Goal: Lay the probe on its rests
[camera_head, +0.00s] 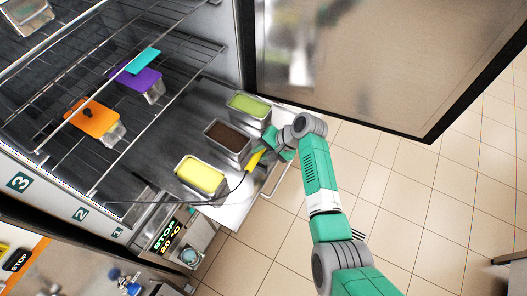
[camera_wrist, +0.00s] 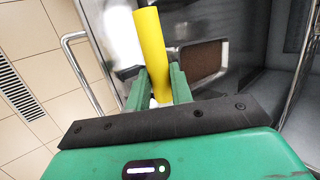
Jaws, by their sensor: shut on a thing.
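The probe (camera_head: 254,160) has a yellow handle and a thin dark cable that runs left from it toward the display panel. My gripper (camera_head: 265,152) is shut on the handle, beside the metal pans at the shelf's front edge. In the wrist view the yellow probe handle (camera_wrist: 150,40) stands up between the two green fingers of my gripper (camera_wrist: 157,80). I cannot make out the metal tip of the probe. I cannot clearly identify the rests in either view.
Pans of green (camera_head: 248,105), brown (camera_head: 228,136) and yellow (camera_head: 200,174) contents stand in a row on a metal shelf. Wire racks with orange-lidded (camera_head: 93,118) and purple-lidded (camera_head: 135,78) pans are at left. An open door (camera_head: 370,60) stands behind. A lit display (camera_head: 167,238) is below.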

